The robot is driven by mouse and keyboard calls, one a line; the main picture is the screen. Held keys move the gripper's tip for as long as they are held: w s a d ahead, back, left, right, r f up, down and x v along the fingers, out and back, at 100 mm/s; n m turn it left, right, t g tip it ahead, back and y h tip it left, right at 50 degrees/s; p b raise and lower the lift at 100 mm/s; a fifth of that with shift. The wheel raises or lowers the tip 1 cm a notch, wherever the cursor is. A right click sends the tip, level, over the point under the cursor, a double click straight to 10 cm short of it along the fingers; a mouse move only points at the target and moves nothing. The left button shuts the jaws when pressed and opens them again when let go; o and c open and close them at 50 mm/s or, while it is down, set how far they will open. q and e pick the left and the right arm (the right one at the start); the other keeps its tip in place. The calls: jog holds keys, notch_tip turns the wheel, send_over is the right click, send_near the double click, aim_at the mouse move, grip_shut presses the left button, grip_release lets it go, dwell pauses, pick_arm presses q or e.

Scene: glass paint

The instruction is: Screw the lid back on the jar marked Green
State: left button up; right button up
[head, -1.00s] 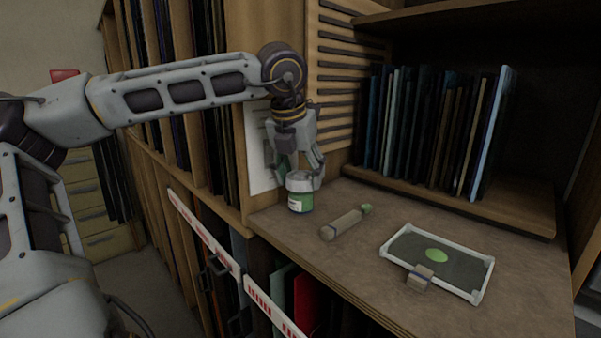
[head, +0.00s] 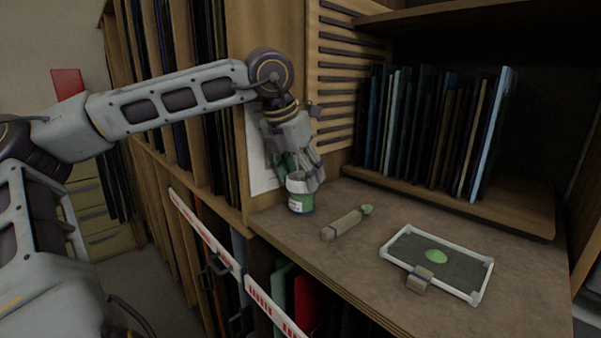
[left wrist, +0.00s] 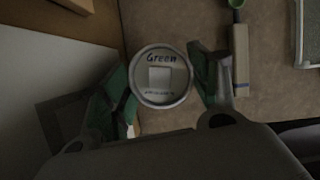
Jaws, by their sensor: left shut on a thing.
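The jar (head: 300,203) has a green label and stands upright on the worktop at the cabinet's left corner. Its pale grey round lid (left wrist: 160,92) is marked Green and faces up in the left wrist view. My left gripper (head: 304,181) is over the jar top from above, its fingers shut on the lid. In the left wrist view the green-padded fingers (left wrist: 168,78) lie on both sides of the lid. The lid sits at the jar's mouth; the fingers hide part of that join, so I cannot tell how tightly it is seated. My right gripper is not in view.
A wooden-handled tool with a green end (head: 342,224) lies right of the jar. A framed dark panel (head: 466,271) with a green patch lies further right, a small block (head: 419,279) at its edge. Upright sheets (head: 425,135) stand behind. A slatted panel (head: 345,80) is close behind my gripper.

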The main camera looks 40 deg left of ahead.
pick_arm(q)
jog(key=shift+m+h+p, duration=0.55)
jog(key=shift+m+h, duration=0.05)
jog(key=shift+m, duration=0.9)
jog(key=shift+s+d+m, duration=0.1)
jog(key=shift+d+m, duration=0.05)
jog(key=shift+m, duration=0.15)
jog(key=o, duration=0.9)
jog(key=shift+o, duration=0.9)
jog(key=shift+r, duration=0.1)
jog(key=shift+r, duration=0.1)
jog(key=shift+r+p, duration=2.65)
jog(key=shift+r, duration=0.4)
jog(key=shift+c, duration=0.2)
jog(key=shift+f, duration=0.1)
